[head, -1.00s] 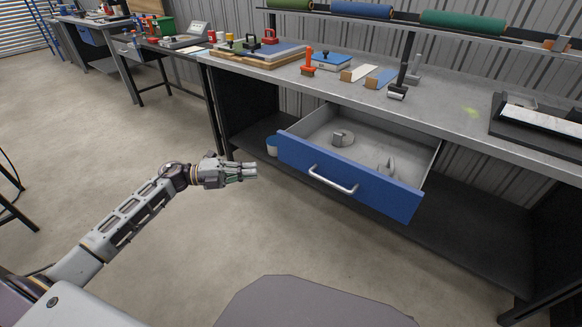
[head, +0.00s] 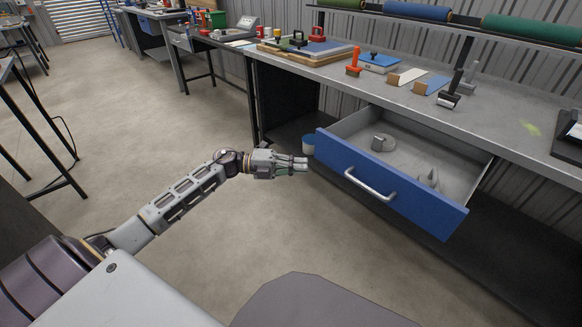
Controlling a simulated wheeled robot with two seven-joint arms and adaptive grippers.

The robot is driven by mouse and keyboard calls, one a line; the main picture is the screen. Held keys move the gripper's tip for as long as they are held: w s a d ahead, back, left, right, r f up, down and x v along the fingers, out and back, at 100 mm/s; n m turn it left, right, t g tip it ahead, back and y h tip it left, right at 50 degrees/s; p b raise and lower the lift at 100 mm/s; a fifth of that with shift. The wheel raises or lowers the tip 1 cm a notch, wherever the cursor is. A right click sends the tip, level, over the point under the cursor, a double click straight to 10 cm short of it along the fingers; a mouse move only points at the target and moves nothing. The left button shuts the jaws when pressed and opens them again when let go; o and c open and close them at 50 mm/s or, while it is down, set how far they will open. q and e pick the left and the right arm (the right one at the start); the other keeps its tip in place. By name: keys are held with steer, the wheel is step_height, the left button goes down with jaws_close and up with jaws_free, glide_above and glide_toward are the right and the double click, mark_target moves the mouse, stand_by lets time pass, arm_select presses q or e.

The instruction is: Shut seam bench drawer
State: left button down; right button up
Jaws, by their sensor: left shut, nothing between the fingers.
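The seam bench drawer (head: 390,184) has a blue front with a light bar handle (head: 370,186). It is pulled out from under the grey bench top (head: 500,118). Its open tray holds a couple of grey metal pieces (head: 383,142). My left gripper (head: 304,164) is shut and empty, just left of the drawer front's left end, with its fingers pointing right. A small gap appears to lie between fingertips and drawer. My right gripper is not in view.
On the bench top are a red-handled tool (head: 354,62), a black-handled roller (head: 450,94) and a blue pad (head: 379,62). A blue cup (head: 308,144) is behind my left fingertips. Open concrete floor (head: 150,120) lies to the left.

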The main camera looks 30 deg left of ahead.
mark_target(343, 161)
arm_select(q)
steer(key=w+d+b, duration=0.2)
steer(key=w+d, duration=0.4)
steer(key=shift+d, duration=0.1)
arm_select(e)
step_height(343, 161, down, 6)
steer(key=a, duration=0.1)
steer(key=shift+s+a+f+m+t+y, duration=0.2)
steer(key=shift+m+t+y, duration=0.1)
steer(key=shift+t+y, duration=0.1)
arm_select(q)
steer(key=shift+w+d, duration=0.1)
steer(key=shift+w, duration=0.05)
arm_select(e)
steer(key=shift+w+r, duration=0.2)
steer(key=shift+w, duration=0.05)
